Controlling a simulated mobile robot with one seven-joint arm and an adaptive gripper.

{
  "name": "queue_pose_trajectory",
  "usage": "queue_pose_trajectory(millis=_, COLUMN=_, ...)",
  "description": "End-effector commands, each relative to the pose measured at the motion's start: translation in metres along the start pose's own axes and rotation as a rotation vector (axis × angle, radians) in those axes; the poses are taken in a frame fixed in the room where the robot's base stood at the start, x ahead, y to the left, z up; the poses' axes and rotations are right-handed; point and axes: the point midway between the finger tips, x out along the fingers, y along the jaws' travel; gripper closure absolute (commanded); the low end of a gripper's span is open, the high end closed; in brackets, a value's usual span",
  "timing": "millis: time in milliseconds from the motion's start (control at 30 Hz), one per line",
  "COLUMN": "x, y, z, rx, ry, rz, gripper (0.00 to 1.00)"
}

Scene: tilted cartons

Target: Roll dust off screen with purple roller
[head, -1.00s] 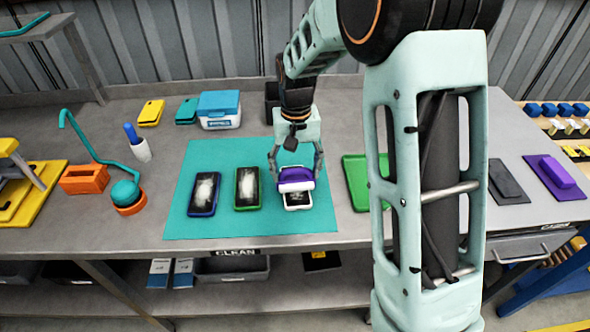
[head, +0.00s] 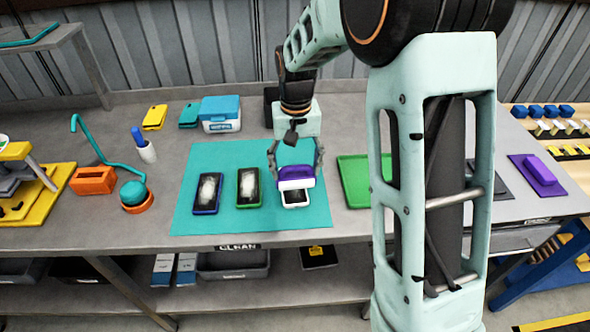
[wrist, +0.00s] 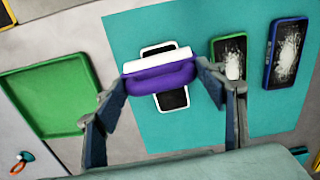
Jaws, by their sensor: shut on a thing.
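My gripper (head: 296,172) is shut on the purple roller (head: 295,174), which has a white roll along one side. The roller also shows in the wrist view (wrist: 162,80), between the two fingers. It lies across the middle of a white-framed phone (head: 296,199), hiding part of its dark screen. In the wrist view both ends of this phone (wrist: 172,99) stick out from under the roller, and no white dust shows there. A green-framed phone (head: 248,188) and a blue-framed phone (head: 207,194) lie to the left, each with white dust on its screen. All three phones rest on a teal mat (head: 245,223).
A green tray (head: 356,182) lies right of the mat. A blue box with a white lower part (head: 220,114), an orange block (head: 94,180) and a teal-and-orange hooked tool (head: 132,193) stand left and behind. A purple pad (head: 538,175) lies far right.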

Motion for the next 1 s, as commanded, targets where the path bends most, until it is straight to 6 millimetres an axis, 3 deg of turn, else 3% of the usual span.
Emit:
queue_pose_trajectory(millis=100, x=-0.015, y=0.001, z=-0.001, rx=0.001, ry=0.001, rz=0.0, gripper=0.62)
queue_pose_trajectory(millis=300, x=-0.028, y=0.002, z=-0.001, rx=0.001, ry=0.001, rz=0.0, gripper=0.62)
queue_pose_trajectory(millis=1000, x=-0.028, y=0.006, z=0.0, rx=0.01, ry=0.0, rz=0.0, gripper=0.62)
